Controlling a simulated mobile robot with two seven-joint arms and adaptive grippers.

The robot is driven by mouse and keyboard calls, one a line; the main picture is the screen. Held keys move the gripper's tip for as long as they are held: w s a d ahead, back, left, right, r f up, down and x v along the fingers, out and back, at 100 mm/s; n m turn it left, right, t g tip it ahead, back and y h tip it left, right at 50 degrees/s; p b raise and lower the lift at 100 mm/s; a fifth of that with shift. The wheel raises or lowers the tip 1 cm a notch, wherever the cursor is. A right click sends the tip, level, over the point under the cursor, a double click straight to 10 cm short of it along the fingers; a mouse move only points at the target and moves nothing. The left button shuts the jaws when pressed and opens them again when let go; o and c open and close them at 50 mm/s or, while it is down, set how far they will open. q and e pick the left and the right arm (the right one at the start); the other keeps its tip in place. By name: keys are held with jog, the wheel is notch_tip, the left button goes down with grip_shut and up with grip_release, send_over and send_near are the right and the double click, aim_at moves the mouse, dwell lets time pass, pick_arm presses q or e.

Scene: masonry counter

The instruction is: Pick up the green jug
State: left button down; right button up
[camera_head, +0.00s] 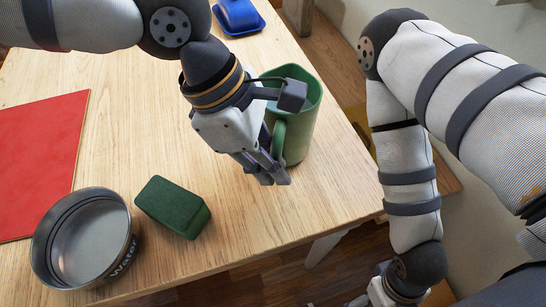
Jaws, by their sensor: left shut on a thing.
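The green jug (298,128) stands upright on the wooden table near its right edge, with its open top showing and its handle towards the left and front. My left gripper (268,175) reaches down beside the jug and is shut on its handle. The gripper and wrist hide part of the jug's left side. My right arm hangs at the right, off the table; only the top of its gripper (372,298) shows at the bottom edge, and its fingers are out of view.
A metal bowl marked "Water" (121,268) and a dark green block (173,207) sit at the table's front left. A red board (40,150) lies at the left. A blue butter-dish-like object (238,16) is at the back. Bare wood (130,110) lies between them.

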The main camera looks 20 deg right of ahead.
aim_at(272, 145)
pick_arm(q)
notch_tip(272, 145, up, 9)
jog(key=shift+f+p, duration=0.1)
jog(key=shift+p, duration=0.2)
